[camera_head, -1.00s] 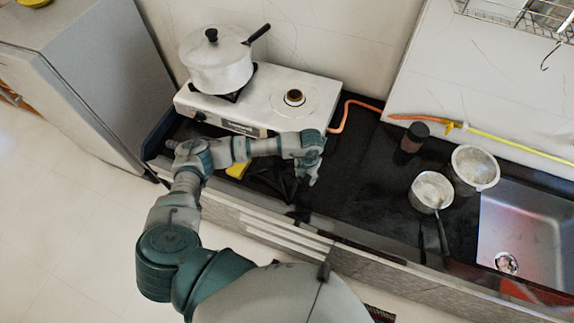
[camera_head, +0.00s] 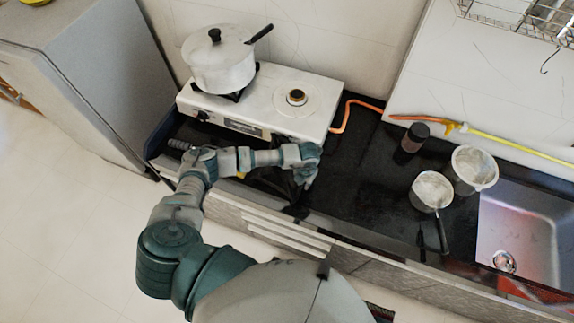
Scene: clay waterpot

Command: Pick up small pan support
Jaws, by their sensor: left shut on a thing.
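My left arm reaches over the dark counter in front of the stove, and its gripper (camera_head: 304,178) is low at the counter's front part. The gripper is shut on the small pan support (camera_head: 278,180), a black frame that shows only partly beside the fingers and under my arm. It is dark against the dark counter, so its outline and any gap below it are hard to tell. The right burner (camera_head: 296,97) of the white stove (camera_head: 265,100) is bare. My right gripper is not in view.
A white pot (camera_head: 220,65) stands on the left burner. An orange hose (camera_head: 345,112) runs from the stove's right side.

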